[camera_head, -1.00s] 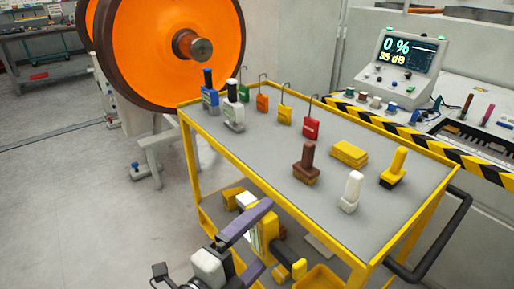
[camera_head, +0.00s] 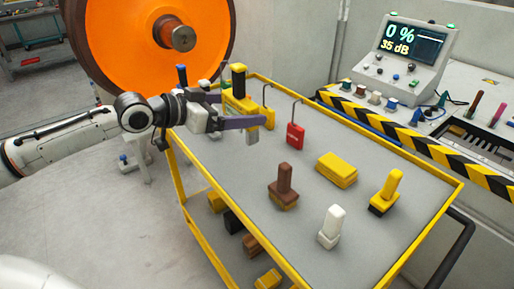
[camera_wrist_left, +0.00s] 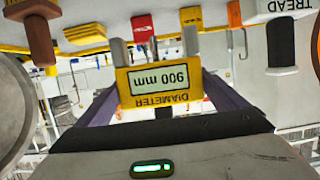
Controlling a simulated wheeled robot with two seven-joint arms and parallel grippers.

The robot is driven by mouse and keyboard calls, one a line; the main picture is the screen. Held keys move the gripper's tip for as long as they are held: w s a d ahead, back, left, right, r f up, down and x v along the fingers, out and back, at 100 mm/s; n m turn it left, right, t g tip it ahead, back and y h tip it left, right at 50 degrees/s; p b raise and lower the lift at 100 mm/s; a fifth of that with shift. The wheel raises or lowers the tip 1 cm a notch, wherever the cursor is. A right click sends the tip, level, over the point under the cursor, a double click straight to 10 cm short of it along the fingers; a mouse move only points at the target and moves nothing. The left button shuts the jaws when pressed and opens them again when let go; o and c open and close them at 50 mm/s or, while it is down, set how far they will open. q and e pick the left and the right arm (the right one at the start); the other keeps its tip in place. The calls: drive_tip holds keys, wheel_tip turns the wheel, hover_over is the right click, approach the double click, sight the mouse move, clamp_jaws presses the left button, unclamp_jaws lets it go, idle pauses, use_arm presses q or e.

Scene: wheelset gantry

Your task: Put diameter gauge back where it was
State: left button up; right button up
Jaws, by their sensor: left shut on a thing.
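The diameter gauge (camera_head: 237,100) is a yellow block with a dark-topped handle and grey jaws. My left gripper (camera_head: 240,108), with purple fingers, is shut on it over the far left part of the cart top (camera_head: 240,180). I cannot tell the exact gap to the cart top. My right gripper is out of view.
On the cart top are a red hooked tag (camera_head: 295,135), a brown stamp-like tool (camera_head: 284,187), a yellow block (camera_head: 337,169), a white tool (camera_head: 331,228) and a yellow-handled tool (camera_head: 386,193). Bare surface lies between them. An orange wheel (camera_head: 120,50) stands behind left.

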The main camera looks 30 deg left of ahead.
use_arm(q)
drive_tip(key=shift+w, duration=0.25)
drive_tip(key=f, duration=0.9)
drive_tip(key=shift+s+f+b, duration=0.1)
drive_tip(key=shift+s+b, duration=0.2)
drive_tip(key=shift+b, duration=0.05)
drive_tip(key=o, duration=1)
drive_tip(key=shift+f, duration=0.25)
drive_tip(key=shift+o, duration=0.4)
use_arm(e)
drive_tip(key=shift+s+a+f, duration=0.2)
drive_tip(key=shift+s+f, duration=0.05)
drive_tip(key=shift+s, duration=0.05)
use_arm(q)
drive_tip(key=shift+s+r, duration=0.1)
drive_tip(key=shift+r, duration=0.05)
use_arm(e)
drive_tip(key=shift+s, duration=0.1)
